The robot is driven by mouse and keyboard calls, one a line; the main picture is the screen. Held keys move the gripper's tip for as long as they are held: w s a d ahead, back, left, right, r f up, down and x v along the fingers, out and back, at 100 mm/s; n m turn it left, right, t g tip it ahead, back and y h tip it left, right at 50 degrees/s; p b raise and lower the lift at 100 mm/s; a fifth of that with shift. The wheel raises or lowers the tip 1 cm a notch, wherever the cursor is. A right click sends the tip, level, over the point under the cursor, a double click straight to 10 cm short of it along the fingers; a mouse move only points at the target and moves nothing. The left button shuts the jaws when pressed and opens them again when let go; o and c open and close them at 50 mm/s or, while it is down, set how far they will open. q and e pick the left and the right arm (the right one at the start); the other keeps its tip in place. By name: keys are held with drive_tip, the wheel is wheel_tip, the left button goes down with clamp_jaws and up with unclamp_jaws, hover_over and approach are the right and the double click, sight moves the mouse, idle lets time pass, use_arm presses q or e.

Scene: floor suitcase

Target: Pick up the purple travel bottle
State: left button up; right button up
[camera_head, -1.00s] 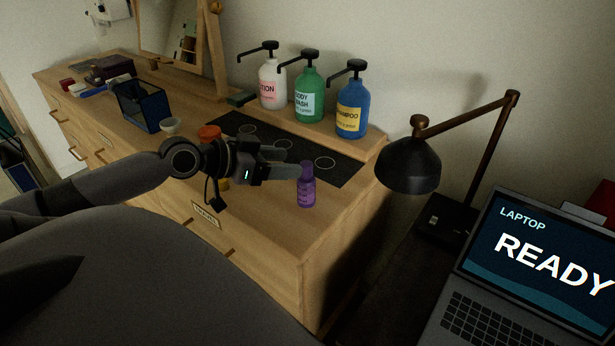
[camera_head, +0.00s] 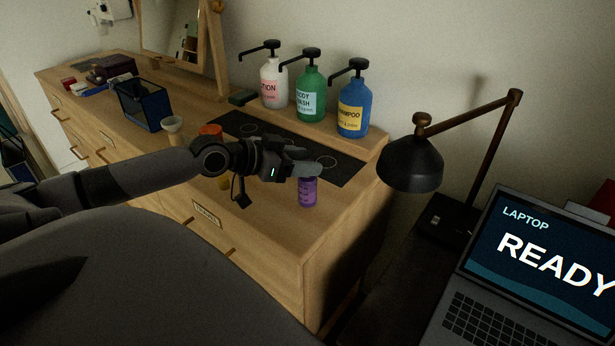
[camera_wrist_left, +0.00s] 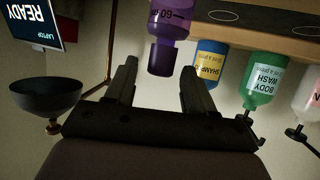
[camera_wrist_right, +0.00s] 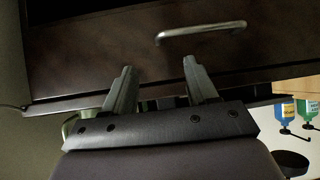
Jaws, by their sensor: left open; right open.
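The purple travel bottle (camera_head: 308,193) stands upright near the front right of the wooden dresser top. My left gripper (camera_head: 305,169) is open beside and over its upper part, and its fingers hide the cap in the head view. In the left wrist view, which is upside down, the bottle (camera_wrist_left: 168,30) shows its cap toward the space between the open fingers (camera_wrist_left: 159,76). I cannot tell whether the cap is between the fingers. My right gripper (camera_wrist_right: 159,68) is open and empty, facing dark brown furniture; it is not visible in the head view.
Lotion (camera_head: 272,84), body wash (camera_head: 310,93) and shampoo (camera_head: 351,107) pump bottles stand behind a dark mat (camera_head: 345,173). An orange item (camera_head: 211,130) and small funnel-like cup (camera_head: 172,125) are left. A lamp (camera_head: 410,165) and laptop (camera_head: 540,250) are right.

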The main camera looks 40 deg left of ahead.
use_arm(q)
clamp_jaws()
drive_tip(key=shift+r, duration=0.15)
